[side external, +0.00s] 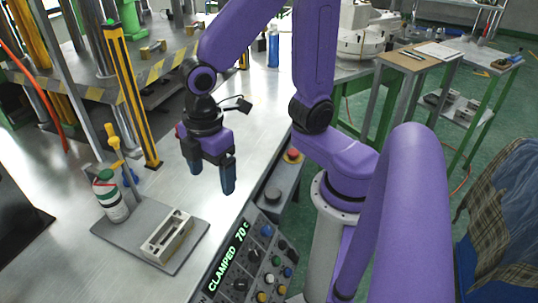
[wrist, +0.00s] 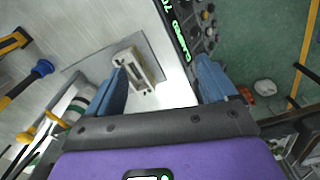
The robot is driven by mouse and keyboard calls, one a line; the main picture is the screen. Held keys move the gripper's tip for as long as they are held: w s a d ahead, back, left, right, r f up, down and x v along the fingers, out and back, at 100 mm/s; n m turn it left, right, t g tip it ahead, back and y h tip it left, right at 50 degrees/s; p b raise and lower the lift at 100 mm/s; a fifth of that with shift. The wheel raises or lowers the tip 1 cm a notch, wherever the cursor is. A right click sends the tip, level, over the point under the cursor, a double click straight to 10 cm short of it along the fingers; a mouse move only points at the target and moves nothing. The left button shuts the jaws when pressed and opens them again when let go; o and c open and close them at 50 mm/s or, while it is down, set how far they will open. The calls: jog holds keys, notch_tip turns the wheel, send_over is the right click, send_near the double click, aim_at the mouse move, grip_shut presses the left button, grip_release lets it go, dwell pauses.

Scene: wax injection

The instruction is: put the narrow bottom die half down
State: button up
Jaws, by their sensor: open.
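A narrow, pale beige die block (side external: 167,236) with a dark slotted recess in its top lies on a grey plate (side external: 193,256) on the metal table. I take it for the narrow bottom die half. My gripper (side external: 211,180) is open, fingers pointing down, above the table and behind the block in the side view, apart from it. In the wrist view the block (wrist: 140,70) shows close to the left blue finger of my gripper (wrist: 162,72). Nothing shows held between the fingers.
A control panel (side external: 245,262) reading CLAMPED 70 C is at the front right. A yellow post (side external: 132,95) rises behind.

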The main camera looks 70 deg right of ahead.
jog(key=s+d+r+m, duration=0.1)
jog(key=s+d+m, duration=0.1)
jog(key=s+d, duration=0.5)
jog(key=s, duration=0.2)
jog(key=shift+s+r, duration=0.2)
jog(key=shift+s, duration=0.15)
dwell(0.8)
